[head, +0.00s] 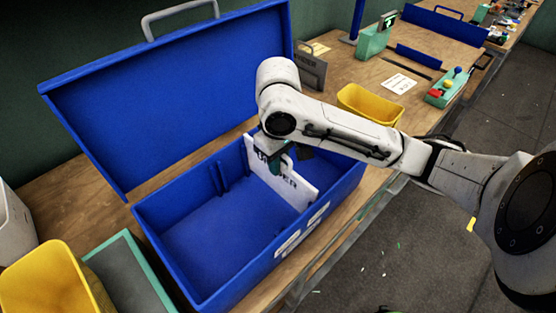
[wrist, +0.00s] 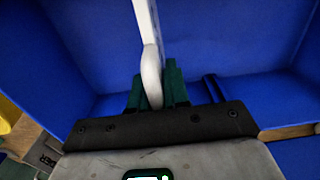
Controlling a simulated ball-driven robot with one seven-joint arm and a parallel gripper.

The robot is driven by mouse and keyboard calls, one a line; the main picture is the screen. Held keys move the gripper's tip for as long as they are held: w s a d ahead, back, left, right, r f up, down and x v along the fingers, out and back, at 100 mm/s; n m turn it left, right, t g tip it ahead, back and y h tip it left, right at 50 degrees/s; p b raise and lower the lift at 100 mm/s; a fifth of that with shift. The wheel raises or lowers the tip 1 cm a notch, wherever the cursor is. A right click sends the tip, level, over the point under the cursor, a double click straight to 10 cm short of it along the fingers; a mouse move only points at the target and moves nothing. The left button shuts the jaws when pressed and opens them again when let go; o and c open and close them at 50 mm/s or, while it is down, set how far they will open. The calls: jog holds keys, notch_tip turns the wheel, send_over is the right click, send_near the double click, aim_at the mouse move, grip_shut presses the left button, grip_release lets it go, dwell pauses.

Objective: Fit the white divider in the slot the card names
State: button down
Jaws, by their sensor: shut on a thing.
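The white divider (head: 299,190) stands inside the open blue toolbox (head: 185,238), toward its right end, spanning from the back wall toward the front wall. Dark lettering on its face is partly hidden by my gripper. My gripper (head: 277,157) is shut on the divider's top edge. In the wrist view the divider (wrist: 147,35) runs away from between my green fingers (wrist: 157,88). I cannot tell whether its lower edge sits in a slot. Dark blue slot ribs (head: 218,178) show on the back wall. White labels (head: 288,243) are on the front wall; their text is unreadable.
The box's raised blue lid (head: 165,95) stands behind. A yellow bin (head: 368,104) and a white card (head: 399,83) are on the bench to the right. Another yellow bin (head: 45,280) and a green-edged grey tray (head: 128,270) are at left.

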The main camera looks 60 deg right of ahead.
jog(key=shift+f+b, duration=1.2)
jog(key=shift+f, duration=0.45)
jog(key=c, duration=1)
grip_release()
jog(key=shift+c, duration=0.2)
notch_tip(320, 180, up, 11)
jog(key=p, duration=0.2)
jog(key=shift+p, duration=0.35)
